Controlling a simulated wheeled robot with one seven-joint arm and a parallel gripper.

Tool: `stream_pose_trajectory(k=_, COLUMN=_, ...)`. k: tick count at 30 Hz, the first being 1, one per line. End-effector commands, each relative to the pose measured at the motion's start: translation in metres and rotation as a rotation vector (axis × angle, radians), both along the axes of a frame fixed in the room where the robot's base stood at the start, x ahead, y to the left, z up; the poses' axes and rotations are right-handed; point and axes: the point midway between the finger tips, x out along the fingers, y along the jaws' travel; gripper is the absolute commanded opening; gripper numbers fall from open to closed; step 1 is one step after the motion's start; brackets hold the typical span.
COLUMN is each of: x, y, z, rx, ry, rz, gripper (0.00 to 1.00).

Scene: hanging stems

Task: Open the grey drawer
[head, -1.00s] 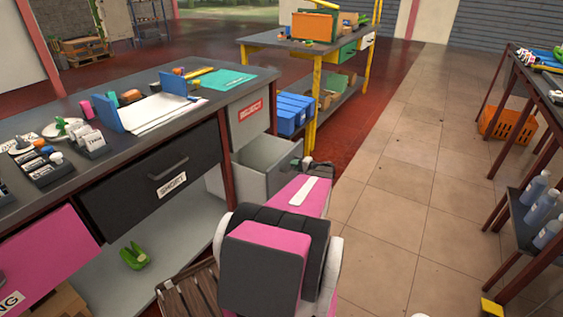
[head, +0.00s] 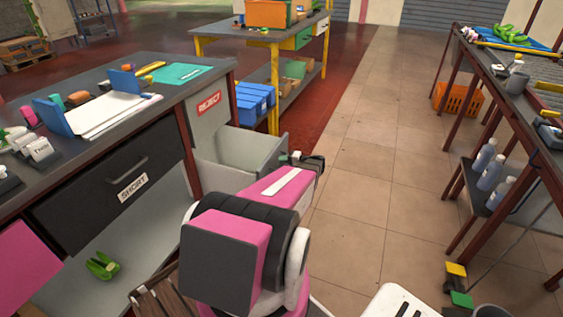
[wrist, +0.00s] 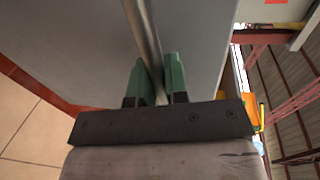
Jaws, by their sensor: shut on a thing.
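The grey drawer (head: 262,152) sticks out from the end of the workbench, beside a grey panel with a red REJECT label (head: 208,103). Its open inside shows in the head view. My gripper (wrist: 155,78) has green fingers closed on the drawer's metal bar handle (wrist: 142,32), with one finger on each side of the bar. The grey drawer front (wrist: 80,45) fills much of the wrist view behind the bar. In the head view my pink and black arm reaches to the drawer's front and hides part of it and the handle.
A black drawer labelled SHORT (head: 115,185) is closed in the bench. A wooden crate (head: 155,300) stands low beside my arm. A shelf table (head: 480,180) with bottles stands at right. Tiled floor (head: 360,190) between is clear.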

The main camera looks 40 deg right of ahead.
Motion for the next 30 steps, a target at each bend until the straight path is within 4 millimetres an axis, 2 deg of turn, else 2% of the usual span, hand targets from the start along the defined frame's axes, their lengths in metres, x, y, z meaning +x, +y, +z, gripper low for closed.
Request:
stream_pose_trajectory(k=5, x=0.000, y=0.000, z=-0.001, rx=-0.001, ry=0.002, rz=0.001, gripper=0.00)
stream_pose_trajectory(k=6, x=0.000, y=0.000, z=-0.001, rx=-0.001, ry=0.002, rz=0.001, gripper=0.28)
stream_pose_trajectory(k=7, x=0.000, y=0.000, z=-0.001, rx=-0.001, ry=0.002, rz=0.001, gripper=0.37)
stream_pose_trajectory(k=8, x=0.000, y=0.000, z=-0.001, rx=-0.001, ry=0.002, rz=0.001, gripper=0.40)
stream_pose_trajectory(k=16, x=0.000, y=0.000, z=0.000, rx=0.000, ry=0.001, rz=0.000, gripper=0.40)
stream_pose_trajectory(k=20, x=-0.008, y=-0.004, z=0.002, rx=-0.001, ry=0.001, rz=-0.002, gripper=0.40)
stream_pose_trajectory(k=30, x=-0.062, y=-0.026, z=0.014, rx=-0.001, ry=0.001, rz=-0.002, gripper=0.40)
